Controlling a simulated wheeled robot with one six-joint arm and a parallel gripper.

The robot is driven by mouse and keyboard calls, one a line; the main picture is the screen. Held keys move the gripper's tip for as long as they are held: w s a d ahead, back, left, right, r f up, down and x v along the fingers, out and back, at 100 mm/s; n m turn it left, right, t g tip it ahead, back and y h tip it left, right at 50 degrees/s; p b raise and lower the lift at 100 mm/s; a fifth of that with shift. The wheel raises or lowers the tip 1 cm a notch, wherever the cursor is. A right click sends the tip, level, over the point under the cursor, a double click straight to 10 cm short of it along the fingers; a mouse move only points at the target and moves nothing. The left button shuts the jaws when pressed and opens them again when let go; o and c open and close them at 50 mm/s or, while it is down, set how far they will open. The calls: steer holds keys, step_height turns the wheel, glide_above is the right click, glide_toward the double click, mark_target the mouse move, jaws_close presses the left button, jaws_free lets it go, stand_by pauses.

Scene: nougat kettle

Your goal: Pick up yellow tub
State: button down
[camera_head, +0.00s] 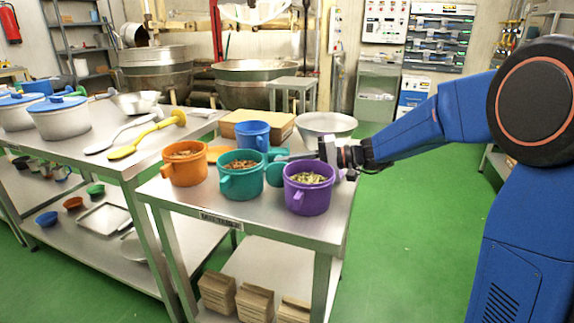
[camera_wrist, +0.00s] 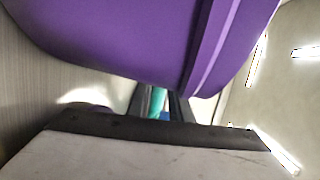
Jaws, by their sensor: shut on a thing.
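I see no yellow tub in either view. The closest in colour is an orange tub (camera_head: 184,166) with brown contents, at the left of the near steel table. In the wrist view the purple tub (camera_wrist: 150,40) fills the top, and a bit of teal (camera_wrist: 157,100) shows between the fingers. The exact contact is partly hidden.
A blue tub (camera_head: 253,136) stands behind the teal one, with a cardboard box (camera_head: 258,125) and a metal bowl (camera_head: 327,125) at the back. The purple tub is very close to my gripper. The left table holds lidded pots (camera_head: 61,120) and a yellow ladle (camera_head: 147,139).

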steer(key=shift+f, duration=0.3)
steer(key=c, duration=1.9)
jaws_free()
steer(key=shift+f, duration=0.1)
steer(key=shift+o, duration=0.2)
